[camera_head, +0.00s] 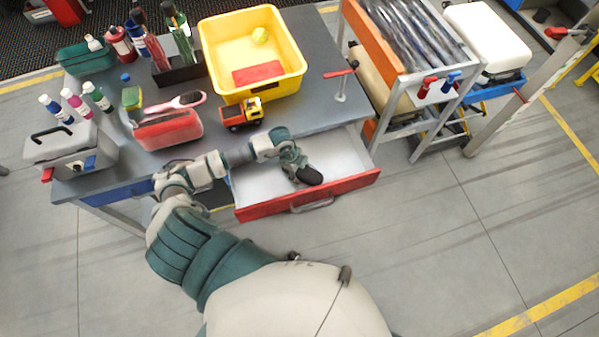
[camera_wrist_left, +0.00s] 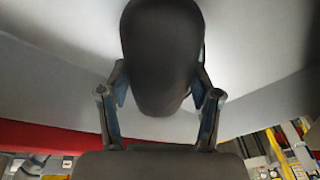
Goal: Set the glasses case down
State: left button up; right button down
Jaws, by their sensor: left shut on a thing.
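The glasses case (camera_head: 311,175) is a dark, rounded, elongated case. My left gripper (camera_head: 296,166) is shut on it, inside the open drawer of the table. In the left wrist view the case (camera_wrist_left: 160,60) stands large between the two fingers of the gripper (camera_wrist_left: 160,100), with pale drawer surface around it. Whether the case touches the drawer floor I cannot tell. The drawer (camera_head: 345,186) has a red front with a grey handle and a pale, otherwise empty interior. My right gripper is not in view.
On the grey tabletop (camera_head: 320,60) stand a yellow bin (camera_head: 205,50), a toy truck (camera_head: 240,113), a red case (camera_head: 168,130), a hairbrush (camera_head: 175,103), several bottles and a grey toolbox (camera_head: 70,147). A cart (camera_head: 440,100) stands right. The drawer has free room around the gripper.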

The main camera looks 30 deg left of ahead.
pick_arm(q)
jog(key=shift+x, duration=1.1)
jog(key=shift+s+a+f, duration=0.1)
jog(key=shift+s+a, duration=0.05)
jog(key=shift+a, duration=0.3)
jog(key=o, duration=1.1)
jog(key=shift+a, duration=0.2)
jog(key=shift+o, duration=0.4)
jog(key=shift+a, duration=0.1)
jog(key=shift+d+r, duration=0.25)
jog(key=v, duration=1)
jog(key=shift+a+r+p, duration=0.3)
jog(key=shift+p, duration=0.1)
jog(key=shift+s+r, duration=0.15)
jog(key=shift+r, duration=0.25)
jog(key=shift+d, duration=0.15)
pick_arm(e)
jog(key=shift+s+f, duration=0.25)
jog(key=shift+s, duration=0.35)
